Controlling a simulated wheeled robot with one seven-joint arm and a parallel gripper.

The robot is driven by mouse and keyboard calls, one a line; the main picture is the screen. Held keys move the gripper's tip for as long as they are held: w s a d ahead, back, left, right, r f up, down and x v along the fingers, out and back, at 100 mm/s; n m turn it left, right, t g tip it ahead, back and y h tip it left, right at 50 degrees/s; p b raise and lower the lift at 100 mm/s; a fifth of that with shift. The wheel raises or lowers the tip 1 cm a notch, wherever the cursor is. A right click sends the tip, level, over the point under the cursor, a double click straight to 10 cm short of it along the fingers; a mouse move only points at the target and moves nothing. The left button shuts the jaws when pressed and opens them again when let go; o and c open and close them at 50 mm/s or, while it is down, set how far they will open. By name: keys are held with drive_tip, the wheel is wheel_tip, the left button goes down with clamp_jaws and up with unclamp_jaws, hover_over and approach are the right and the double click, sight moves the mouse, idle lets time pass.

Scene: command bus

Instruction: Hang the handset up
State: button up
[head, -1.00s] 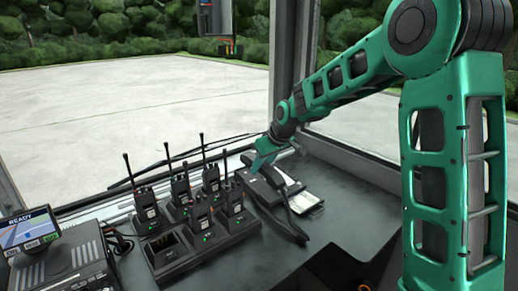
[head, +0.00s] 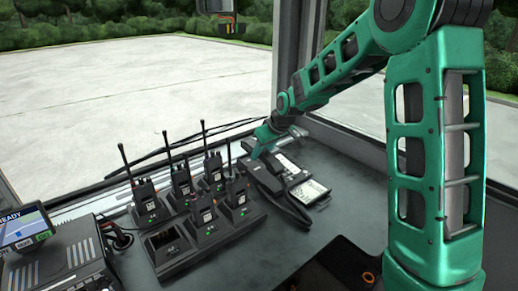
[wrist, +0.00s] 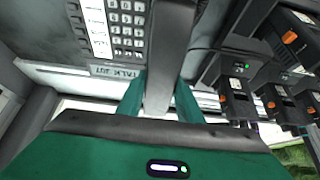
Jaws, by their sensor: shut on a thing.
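The handset (head: 292,208) is a long dark bar beside the desk phone (head: 290,168), with its near end toward the front of the console. My gripper (head: 258,150) reaches down at the phone's far end. In the wrist view, the green fingers (wrist: 159,100) are shut around the dark handset (wrist: 171,45), one on each side. The phone's keypad (wrist: 126,28) lies just left of it. The cradle is hidden, and I cannot tell whether the handset touches it.
A charger rack (head: 205,238) with several upright radios stands left of the phone. A white card (head: 309,191) lies right of the handset. A console unit with a screen (head: 26,228) is at far left.

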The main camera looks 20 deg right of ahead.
sight(262, 173)
drive_tip(key=shift+f, duration=1.95)
drive_tip(key=shift+s, duration=0.2)
